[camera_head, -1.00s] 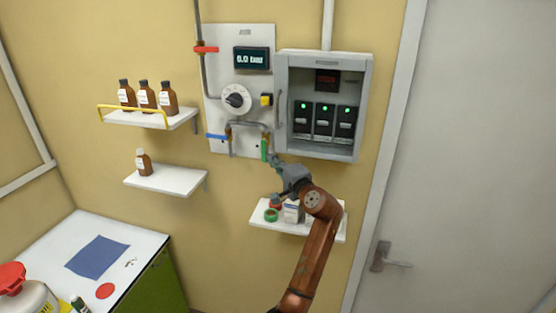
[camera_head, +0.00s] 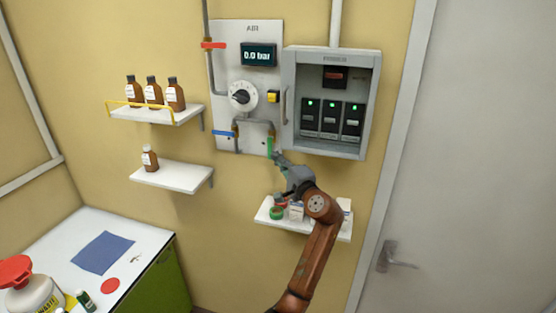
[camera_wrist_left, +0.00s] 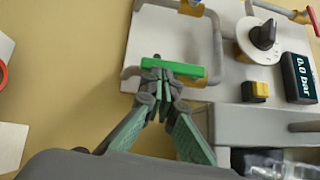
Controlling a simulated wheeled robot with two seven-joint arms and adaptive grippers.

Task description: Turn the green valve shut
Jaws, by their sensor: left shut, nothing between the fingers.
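The green valve handle (camera_head: 269,147) hangs upright, in line with its pipe, at the lower right of the AIR panel (camera_head: 223,103). In the left wrist view the green handle (camera_wrist_left: 180,69) lies across the upper middle of the picture. My left gripper (camera_head: 276,156) is just below and right of the handle in the head view. In the wrist view its fingertips (camera_wrist_left: 158,74) are together at one end of the handle, overlapping it. The fingers are shut and empty. I cannot tell whether they touch the handle. My right gripper is not in view.
A blue handle (camera_head: 223,134) and a red handle (camera_head: 213,45) sit left on the panel. The dial (camera_head: 242,96) and yellow button (camera_head: 272,96) are above. The breaker box (camera_head: 289,72) juts out at right. A shelf (camera_head: 330,231) with small items is below my gripper.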

